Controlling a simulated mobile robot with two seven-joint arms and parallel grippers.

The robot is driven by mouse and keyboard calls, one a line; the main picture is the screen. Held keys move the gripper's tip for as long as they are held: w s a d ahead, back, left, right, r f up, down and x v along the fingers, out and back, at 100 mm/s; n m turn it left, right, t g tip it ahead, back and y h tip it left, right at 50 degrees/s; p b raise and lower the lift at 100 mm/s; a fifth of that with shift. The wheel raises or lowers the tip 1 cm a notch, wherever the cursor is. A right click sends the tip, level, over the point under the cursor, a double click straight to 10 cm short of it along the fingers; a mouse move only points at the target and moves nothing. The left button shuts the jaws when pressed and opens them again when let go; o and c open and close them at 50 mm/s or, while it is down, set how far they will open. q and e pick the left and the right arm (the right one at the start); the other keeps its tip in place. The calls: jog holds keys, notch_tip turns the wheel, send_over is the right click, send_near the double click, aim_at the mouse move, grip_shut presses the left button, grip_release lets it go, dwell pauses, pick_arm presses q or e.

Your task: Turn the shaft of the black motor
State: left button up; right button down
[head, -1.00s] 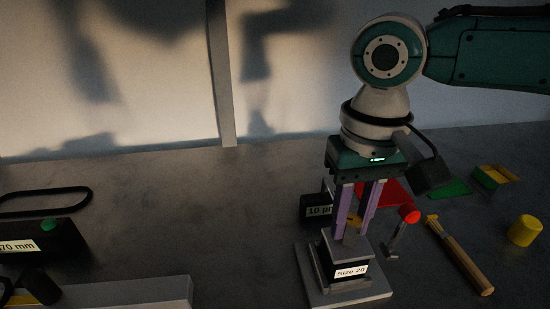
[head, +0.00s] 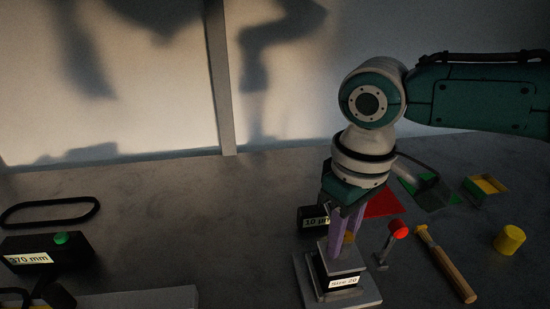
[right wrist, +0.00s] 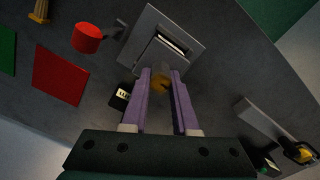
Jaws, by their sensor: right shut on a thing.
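The black motor (head: 343,282), with a "Size 20" label on its front, stands upright on a grey base plate (head: 367,294). It also shows in the right wrist view (right wrist: 172,42). A small brass-coloured shaft (right wrist: 160,86) shows at its top, between my fingers. My right gripper (head: 342,240) points down over the motor, its purple fingers shut on the shaft. The fingers hide part of the shaft in the head view. My left gripper is not in view.
A red-knobbed lever (head: 398,229) stands close right of the motor, with a wooden-handled tool (head: 449,268) and a yellow cylinder (head: 509,240) beyond. A black "10 µ" box (head: 312,219) sits behind. A black box with a green button (head: 48,251) is at left. The middle bench is clear.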

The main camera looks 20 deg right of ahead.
dwell(0.3)
jog(key=c, duration=0.7)
grip_release()
jog(key=shift+r, duration=0.35)
notch_tip(320, 180, up, 9)
jog(key=shift+r+p, duration=0.1)
jog(key=shift+p, duration=0.25)
